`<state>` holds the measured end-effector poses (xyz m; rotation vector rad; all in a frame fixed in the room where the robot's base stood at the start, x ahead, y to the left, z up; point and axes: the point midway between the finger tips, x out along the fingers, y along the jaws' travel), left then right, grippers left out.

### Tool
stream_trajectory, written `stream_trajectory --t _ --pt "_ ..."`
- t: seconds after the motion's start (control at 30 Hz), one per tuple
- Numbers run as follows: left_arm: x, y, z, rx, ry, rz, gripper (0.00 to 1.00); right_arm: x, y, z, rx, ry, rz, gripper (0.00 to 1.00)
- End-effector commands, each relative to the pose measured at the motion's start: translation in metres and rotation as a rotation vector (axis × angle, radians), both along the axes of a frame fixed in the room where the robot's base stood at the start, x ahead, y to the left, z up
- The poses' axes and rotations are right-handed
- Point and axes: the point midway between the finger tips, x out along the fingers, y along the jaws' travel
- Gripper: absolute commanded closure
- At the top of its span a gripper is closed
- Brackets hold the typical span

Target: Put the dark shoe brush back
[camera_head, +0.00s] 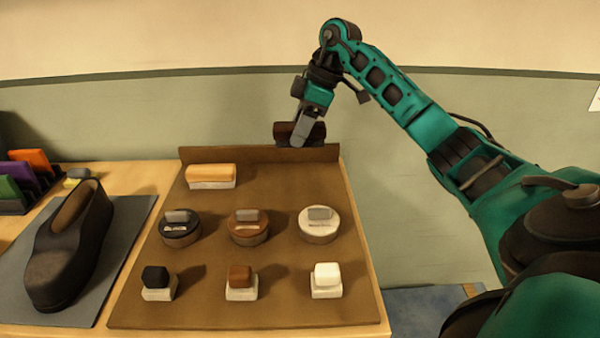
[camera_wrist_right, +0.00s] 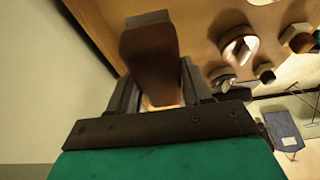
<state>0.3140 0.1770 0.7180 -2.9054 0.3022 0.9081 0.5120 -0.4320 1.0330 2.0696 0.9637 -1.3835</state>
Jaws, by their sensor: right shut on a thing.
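The dark shoe brush (camera_head: 287,130) is at the back right of the brown board (camera_head: 275,310), near its raised back edge. My right gripper (camera_head: 303,137) is shut on it, reaching down from above. In the right wrist view the brush (camera_wrist_right: 150,50) sits between the fingers of the gripper (camera_wrist_right: 155,88). I cannot tell whether the brush touches the board. A light brush with an orange-tan back (camera_head: 211,174) lies at the board's back left. My left gripper is not in view.
Three round tins, dark (camera_head: 181,233), brown (camera_head: 248,231) and pale (camera_head: 319,226), stand mid-board. Three small blocks, black (camera_head: 156,282), brown (camera_head: 241,285) and white (camera_head: 326,282), stand in front. A black shoe (camera_head: 65,250) rests on a grey mat (camera_head: 20,300). A wall is behind.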

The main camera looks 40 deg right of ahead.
Motion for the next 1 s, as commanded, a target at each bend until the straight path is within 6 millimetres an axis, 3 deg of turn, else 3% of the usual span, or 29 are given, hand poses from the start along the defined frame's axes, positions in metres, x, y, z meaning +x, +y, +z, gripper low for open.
stream_trajectory --t 0.03,0.2,0.47,0.67,1.0 --pt "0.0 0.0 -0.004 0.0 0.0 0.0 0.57 -0.001 0.0 -0.017 0.001 0.004 -0.001 0.8" --pt "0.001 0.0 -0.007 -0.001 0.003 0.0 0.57 0.0 0.0 -0.047 0.001 0.0 0.0 0.8" --pt "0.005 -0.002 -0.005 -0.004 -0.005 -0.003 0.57 0.0 0.0 -0.066 0.001 -0.001 0.0 0.8" --pt "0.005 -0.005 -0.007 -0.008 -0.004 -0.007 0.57 0.0 0.0 -0.096 0.001 0.001 -0.001 0.8" --pt "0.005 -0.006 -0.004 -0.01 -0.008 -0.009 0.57 0.0 0.0 -0.1 0.0 -0.001 0.0 0.8"
